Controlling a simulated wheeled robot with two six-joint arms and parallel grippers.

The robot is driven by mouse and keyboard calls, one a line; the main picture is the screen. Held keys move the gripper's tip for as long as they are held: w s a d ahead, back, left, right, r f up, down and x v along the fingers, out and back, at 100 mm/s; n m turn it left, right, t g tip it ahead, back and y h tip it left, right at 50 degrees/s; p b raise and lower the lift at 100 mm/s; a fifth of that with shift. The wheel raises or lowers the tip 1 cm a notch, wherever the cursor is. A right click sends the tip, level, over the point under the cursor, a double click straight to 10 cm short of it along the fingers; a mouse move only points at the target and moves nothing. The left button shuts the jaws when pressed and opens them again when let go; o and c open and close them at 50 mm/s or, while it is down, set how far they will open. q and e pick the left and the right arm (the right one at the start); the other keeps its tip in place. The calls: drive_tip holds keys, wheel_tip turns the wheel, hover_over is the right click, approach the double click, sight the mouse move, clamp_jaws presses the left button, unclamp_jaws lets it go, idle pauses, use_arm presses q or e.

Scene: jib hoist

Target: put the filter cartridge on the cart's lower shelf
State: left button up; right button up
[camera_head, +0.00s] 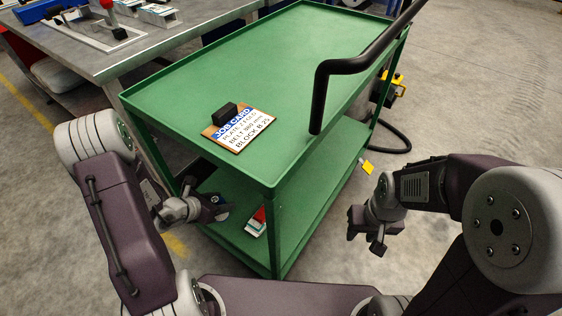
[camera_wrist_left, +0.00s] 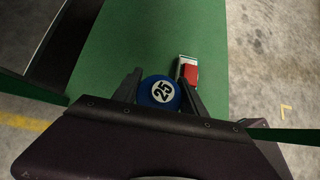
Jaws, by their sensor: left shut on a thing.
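The filter cartridge (camera_wrist_left: 160,92) shows in the left wrist view as a round blue end with a white disc marked 25. It sits between the two fingers of my left gripper (camera_wrist_left: 158,88), which is shut on it. In the head view the cartridge (camera_head: 221,211) is a small dark blue shape, mostly hidden by the gripper (camera_head: 212,207). It is over the left part of the cart's green lower shelf (camera_head: 235,240); I cannot tell whether it touches the shelf. My right gripper (camera_head: 366,235) is empty, right of the cart, with its fingers apart.
A red and white item (camera_head: 256,222) lies on the lower shelf, right of the cartridge; it also shows in the left wrist view (camera_wrist_left: 188,70). The green top shelf (camera_head: 270,75) carries a job card (camera_head: 238,131) and a black block. A black handle (camera_head: 345,66) rises at right.

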use_arm(q)
drive_tip(key=shift+w+a+f+b, duration=0.25)
drive_tip(key=shift+w+f+b, duration=0.9)
drive_tip(key=shift+w+f, duration=0.75)
drive_tip(key=shift+w+a+f+b, duration=0.3)
drive_tip(key=shift+w+f+b, duration=0.8)
drive_tip(key=shift+w+f, duration=0.85)
drive_tip(key=shift+w+a+f+b, duration=0.25)
drive_tip(key=shift+w+f+b, duration=0.9)
drive_tip(key=shift+w+f, duration=0.75)
drive_tip(key=o, duration=1.4)
drive_tip(key=shift+r, duration=0.1)
drive_tip(key=shift+c, duration=0.2)
